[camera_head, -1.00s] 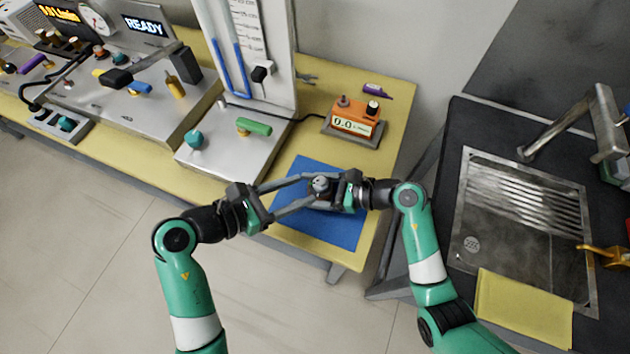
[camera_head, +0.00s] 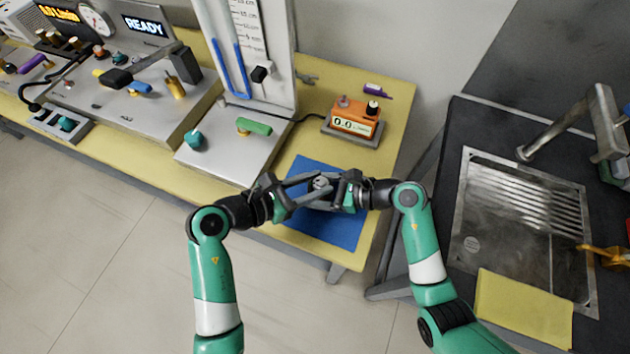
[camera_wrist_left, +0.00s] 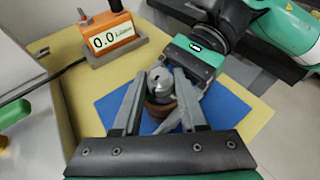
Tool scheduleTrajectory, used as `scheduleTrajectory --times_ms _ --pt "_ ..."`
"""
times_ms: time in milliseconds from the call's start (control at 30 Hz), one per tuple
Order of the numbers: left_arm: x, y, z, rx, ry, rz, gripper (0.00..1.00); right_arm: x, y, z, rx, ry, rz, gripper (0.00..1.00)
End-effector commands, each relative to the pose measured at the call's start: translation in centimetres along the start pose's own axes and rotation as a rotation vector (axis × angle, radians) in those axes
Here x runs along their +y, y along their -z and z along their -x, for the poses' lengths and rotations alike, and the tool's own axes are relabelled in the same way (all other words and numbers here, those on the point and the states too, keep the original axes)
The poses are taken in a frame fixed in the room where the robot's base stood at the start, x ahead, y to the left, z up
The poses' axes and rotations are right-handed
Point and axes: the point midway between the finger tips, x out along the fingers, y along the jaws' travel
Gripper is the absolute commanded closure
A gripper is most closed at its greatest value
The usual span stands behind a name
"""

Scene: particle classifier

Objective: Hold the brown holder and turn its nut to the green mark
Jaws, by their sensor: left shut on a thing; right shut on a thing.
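The brown holder (camera_wrist_left: 157,110) stands upright on the blue mat (camera_head: 345,232); mostly hidden by the grippers in the head view. Its grey, rounded metal nut (camera_wrist_left: 161,86) is on top, with a small dark hole or slot. My left gripper (camera_head: 318,184) comes in from the left, its two long fingers on either side of the nut and shut on it. My right gripper (camera_head: 328,194) comes from the right and is shut on the holder; its fingertips are largely hidden. I cannot make out the green mark in either view.
An orange meter (camera_head: 354,120) reading 0.0 stands behind the mat, with a purple item (camera_head: 376,90) beyond it. A metal stand base (camera_head: 235,150) with a green handle is to the left. The sink (camera_head: 525,225) is at the right, beyond the table edge.

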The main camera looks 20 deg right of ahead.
Motion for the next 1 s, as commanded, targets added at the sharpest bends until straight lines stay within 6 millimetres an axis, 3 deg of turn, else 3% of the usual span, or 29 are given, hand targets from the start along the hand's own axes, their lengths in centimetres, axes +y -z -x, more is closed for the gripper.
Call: scheduleTrajectory --times_ms 533,967,1000 --pt "0.43 0.04 -0.07 0.004 0.195 -0.079 1.0 -0.02 -0.02 0.0 -0.001 0.0 0.001 1.0" --pt "0.31 0.01 0.01 0.0 0.221 -0.092 1.0 -0.07 -0.02 0.03 -0.001 0.002 0.0 1.0" --pt "0.31 0.01 0.01 0.0 0.221 -0.091 0.52 -0.07 -0.02 0.03 -0.001 0.002 0.0 1.0"
